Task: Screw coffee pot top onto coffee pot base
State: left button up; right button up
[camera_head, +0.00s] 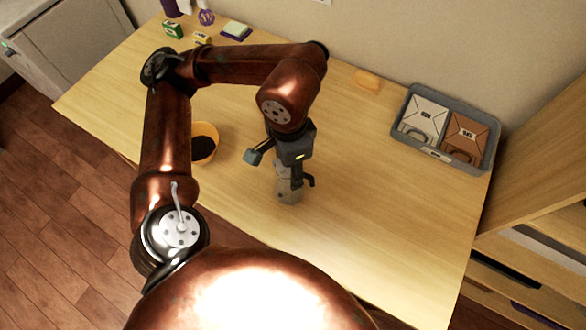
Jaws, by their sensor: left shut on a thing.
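My left gripper (281,164) reaches down over the middle of the wooden table. It is shut on the coffee pot top (283,173), a small grey metal part partly hidden under the gripper's dark body. A black handle juts out to the right of the pot. The grey coffee pot base (289,194) stands upright on the table directly below the top. The two parts line up closely, but I cannot tell whether they touch or are threaded together. My right gripper is not in view.
An orange bowl (213,148) with dark grounds stands left of the pot, partly behind my arm. A grey tray (436,155) with two labelled bags lies at the right. Small boxes and a sponge (236,30) sit at the back left. The table (390,230) right of the pot is clear.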

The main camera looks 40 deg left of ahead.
pick_arm(q)
jog(key=shift+m+b, duration=0.8)
jog(key=shift+m, duration=0.2)
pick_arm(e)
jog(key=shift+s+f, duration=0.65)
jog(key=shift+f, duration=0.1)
pick_arm(q)
jog(key=o, duration=1.4)
jog(key=shift+c, duration=0.2)
jog(key=n, duration=0.4)
jog(key=shift+p, duration=0.3)
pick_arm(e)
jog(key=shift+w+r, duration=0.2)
pick_arm(q)
jog(key=shift+n, duration=1.1)
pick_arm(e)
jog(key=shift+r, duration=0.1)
